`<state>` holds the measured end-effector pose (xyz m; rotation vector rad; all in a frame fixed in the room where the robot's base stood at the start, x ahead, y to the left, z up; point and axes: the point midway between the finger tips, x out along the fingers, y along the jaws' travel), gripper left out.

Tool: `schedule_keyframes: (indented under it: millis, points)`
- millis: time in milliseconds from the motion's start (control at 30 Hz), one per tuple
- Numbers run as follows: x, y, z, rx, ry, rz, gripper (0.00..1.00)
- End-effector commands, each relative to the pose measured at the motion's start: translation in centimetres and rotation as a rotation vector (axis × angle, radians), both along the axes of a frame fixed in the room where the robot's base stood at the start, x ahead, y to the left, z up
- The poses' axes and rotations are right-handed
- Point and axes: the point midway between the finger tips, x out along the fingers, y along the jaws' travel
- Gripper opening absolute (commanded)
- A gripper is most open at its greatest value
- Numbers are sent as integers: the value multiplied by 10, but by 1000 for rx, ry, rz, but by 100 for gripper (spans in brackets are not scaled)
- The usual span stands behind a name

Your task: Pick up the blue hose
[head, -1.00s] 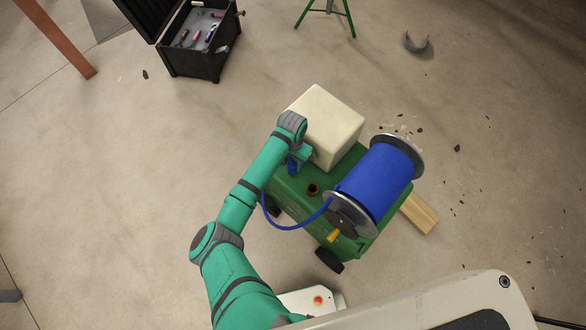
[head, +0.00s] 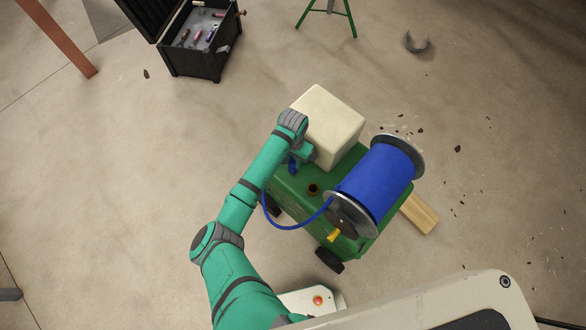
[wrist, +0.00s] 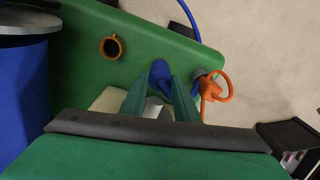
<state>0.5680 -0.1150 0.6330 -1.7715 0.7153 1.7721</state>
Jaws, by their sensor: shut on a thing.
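The blue hose (head: 276,225) runs from a large blue reel (head: 375,183) with grey end discs, dips in a loop beside the green cart (head: 322,208), and rises toward my gripper. My gripper (wrist: 160,86) is over the cart's far left part, its two teal fingers shut on the blue end piece of the hose (wrist: 160,70). The same blue end shows just below the gripper in the head view. The fingers and wrist hide part of the grip.
A cream box (head: 328,127) stands on the cart close to my gripper. An orange ring handle (wrist: 216,87) and a brown-rimmed port (wrist: 111,47) are near in the wrist view. A black open case (head: 198,48) stands farther off. Floor to the left is clear.

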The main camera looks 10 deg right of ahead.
Motion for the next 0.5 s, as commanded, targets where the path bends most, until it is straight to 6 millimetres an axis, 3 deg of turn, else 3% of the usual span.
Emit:
schedule_keyframes:
  millis: [500]
  points:
    - [1, 0, 18, -1, -1, 0, 1]
